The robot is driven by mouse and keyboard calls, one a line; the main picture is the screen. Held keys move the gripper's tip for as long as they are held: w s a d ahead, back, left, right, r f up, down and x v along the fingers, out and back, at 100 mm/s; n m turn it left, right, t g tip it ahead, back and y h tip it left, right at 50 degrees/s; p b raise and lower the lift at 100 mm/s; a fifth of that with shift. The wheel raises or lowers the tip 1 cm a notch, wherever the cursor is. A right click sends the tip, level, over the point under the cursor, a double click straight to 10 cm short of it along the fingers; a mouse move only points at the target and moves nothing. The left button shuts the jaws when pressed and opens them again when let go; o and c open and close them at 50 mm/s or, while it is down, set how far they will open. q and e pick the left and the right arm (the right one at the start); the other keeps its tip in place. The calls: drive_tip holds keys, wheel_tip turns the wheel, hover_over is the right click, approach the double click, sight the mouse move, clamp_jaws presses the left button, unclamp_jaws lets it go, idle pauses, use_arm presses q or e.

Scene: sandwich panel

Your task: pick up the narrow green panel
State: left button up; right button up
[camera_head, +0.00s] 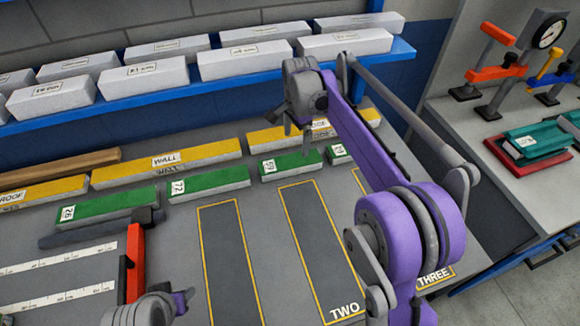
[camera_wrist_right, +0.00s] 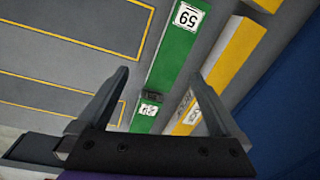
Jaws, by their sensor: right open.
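Several green panels lie in a row on the grey bench. The panel at the right end (camera_head: 338,153), partly hidden behind my right arm, shows the smallest green area. In the right wrist view a short green panel (camera_wrist_right: 143,124) with a label shows low between the fingers. The longer green panel labelled 59 (camera_head: 291,165) lies beside it and also shows in the wrist view (camera_wrist_right: 170,62). My right gripper (camera_head: 299,132) is open and empty, above the row near these two panels. A grey and purple part of my left arm shows at the bottom left; its fingers are unclear.
Yellow panels (camera_head: 165,163) lie behind the green row. A blue shelf (camera_head: 130,113) with white boxes stands behind. Yellow-outlined dark areas (camera_head: 318,240) in front are empty. A side bench (camera_head: 465,125) holds tools at right.

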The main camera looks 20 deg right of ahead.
sight(290, 161)
drive_tip(key=w+f+m, duration=0.1)
drive_tip(key=f, duration=0.2)
drive_tip(key=w+f+m, duration=0.1)
drive_tip(key=w+f, duration=0.1)
drive_tip(key=f, duration=0.1)
drive_tip(key=w+f+m+g, duration=0.1)
drive_tip(key=f, duration=0.2)
drive_tip(key=shift+w+f+b, duration=0.25)
drive_tip(key=shift+f+b, duration=0.1)
drive_tip(key=shift+b, duration=0.05)
drive_tip(key=shift+s+a+f, duration=0.1)
drive_tip(key=shift+a+f, duration=0.1)
drive_tip(key=shift+f, duration=1.15)
drive_tip(key=shift+s+a+f, duration=0.1)
drive_tip(key=shift+a+f, duration=0.05)
drive_tip(key=shift+f, duration=1.15)
drive_tip(key=c, duration=1.3)
